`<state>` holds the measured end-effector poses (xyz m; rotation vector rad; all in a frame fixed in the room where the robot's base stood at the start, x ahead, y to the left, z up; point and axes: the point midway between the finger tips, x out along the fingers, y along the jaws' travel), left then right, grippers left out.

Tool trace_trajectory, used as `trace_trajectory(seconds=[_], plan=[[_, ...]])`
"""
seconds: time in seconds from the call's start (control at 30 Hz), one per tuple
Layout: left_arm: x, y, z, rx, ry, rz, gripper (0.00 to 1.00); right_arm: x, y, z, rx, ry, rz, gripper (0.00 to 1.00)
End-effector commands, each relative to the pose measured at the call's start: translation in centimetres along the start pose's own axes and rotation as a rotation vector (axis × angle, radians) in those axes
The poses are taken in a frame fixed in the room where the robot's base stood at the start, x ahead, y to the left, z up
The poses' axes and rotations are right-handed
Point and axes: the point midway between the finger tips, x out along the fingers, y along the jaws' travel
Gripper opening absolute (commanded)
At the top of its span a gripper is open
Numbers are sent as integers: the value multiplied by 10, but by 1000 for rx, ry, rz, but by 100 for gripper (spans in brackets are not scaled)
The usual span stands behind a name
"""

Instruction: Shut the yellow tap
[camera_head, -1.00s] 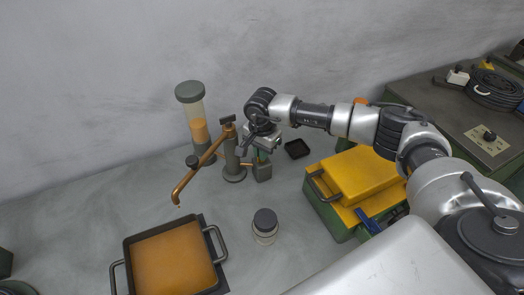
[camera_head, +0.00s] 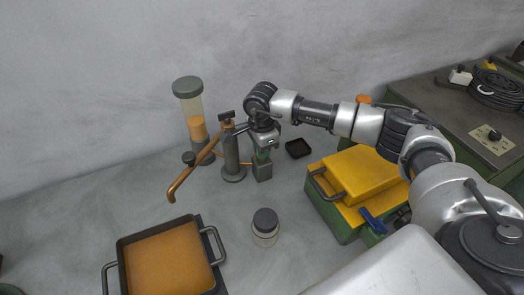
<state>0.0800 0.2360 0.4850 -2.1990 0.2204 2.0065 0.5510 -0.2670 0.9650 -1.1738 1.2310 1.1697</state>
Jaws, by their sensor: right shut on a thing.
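The tap is a grey upright post (camera_head: 231,158) with a long orange-yellow spout (camera_head: 187,177) sloping down to the left. A dark lever (camera_head: 240,128) runs from the top of the post to the right, into my right gripper. My right gripper (camera_head: 264,142) is right of the post and appears shut on this lever; its fingers largely hide the contact. A small green box-like part (camera_head: 263,171) stands just below the gripper. My left gripper is not in view.
A clear cylinder with yellow contents (camera_head: 195,116) stands behind the tap. A dark tray of orange material (camera_head: 168,262) lies front left, a lidded jar (camera_head: 265,226) front centre. Yellow-topped green case (camera_head: 362,178) and a dark bench (camera_head: 478,125) stand right.

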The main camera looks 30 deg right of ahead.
Motion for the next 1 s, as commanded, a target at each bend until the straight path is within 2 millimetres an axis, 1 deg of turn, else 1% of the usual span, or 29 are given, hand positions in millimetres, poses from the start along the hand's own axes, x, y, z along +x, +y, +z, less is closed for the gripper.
trace_trajectory(seconds=[0.03, 0.5, 0.53, 0.67, 0.93, 1.0], plan=[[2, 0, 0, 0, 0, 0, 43, 4, 2, 1, 6, 0, 7, 0], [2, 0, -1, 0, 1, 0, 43, 4, 2, 1, 23, 0, 9, 0], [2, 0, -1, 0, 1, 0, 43, 4, 2, 1, 23, 0, 9, 11], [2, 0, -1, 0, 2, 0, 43, 4, 2, 1, 22, 0, 9, 31], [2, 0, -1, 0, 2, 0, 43, 1, 1, 0, 22, 0, 4, 32], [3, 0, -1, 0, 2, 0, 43, -2, 1, 0, 22, 0, 3, 32]])
